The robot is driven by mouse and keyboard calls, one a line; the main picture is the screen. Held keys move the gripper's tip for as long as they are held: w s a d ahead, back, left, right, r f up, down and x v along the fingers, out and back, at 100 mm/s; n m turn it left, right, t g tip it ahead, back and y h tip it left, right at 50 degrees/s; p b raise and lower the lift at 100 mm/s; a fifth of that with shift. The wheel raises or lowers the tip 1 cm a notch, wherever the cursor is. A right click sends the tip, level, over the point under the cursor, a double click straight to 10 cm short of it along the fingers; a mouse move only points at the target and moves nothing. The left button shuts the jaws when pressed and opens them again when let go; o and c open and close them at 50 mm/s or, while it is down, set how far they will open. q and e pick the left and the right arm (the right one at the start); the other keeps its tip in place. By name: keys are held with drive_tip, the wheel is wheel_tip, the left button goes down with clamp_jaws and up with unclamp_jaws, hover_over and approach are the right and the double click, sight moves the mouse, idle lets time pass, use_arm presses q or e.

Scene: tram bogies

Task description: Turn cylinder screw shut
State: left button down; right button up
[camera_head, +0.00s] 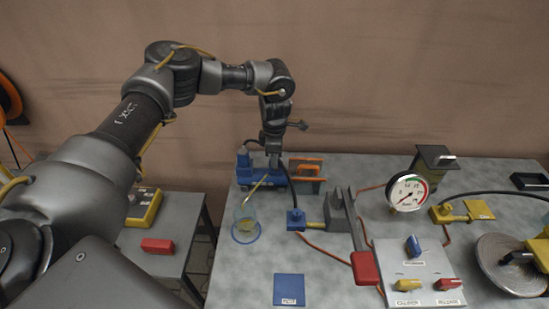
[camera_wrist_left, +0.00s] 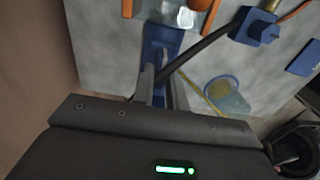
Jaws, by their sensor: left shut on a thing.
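A blue cylinder unit (camera_head: 245,168) stands at the back left of the grey table; its blue body also shows in the left wrist view (camera_wrist_left: 162,38). My left gripper (camera_head: 274,159) points down onto this unit from above. In the left wrist view its two fingers (camera_wrist_left: 160,82) are close together over the blue body. The gripper is shut on a small part there, which I take for the cylinder screw; the fingers hide it. A thin yellow tube (camera_head: 258,186) runs from the unit down to a clear jar (camera_head: 245,226) with yellowish liquid. My right gripper is out of view.
Orange-framed part (camera_head: 306,167) stands close right of the unit. A dark hose (camera_wrist_left: 205,47) passes beside the fingers. A grey lever with a red end (camera_head: 365,268), a gauge (camera_head: 407,192) and a valve panel (camera_head: 425,262) stand further right. Bare table lies around a blue plate (camera_head: 289,289).

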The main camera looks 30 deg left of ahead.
use_arm(q)
drive_tip(key=c, duration=1.4)
unclamp_jaws()
wheel_tip(320, 180, up, 11)
drive_tip(key=b, duration=0.1)
drive_tip(key=shift+b, duration=0.3)
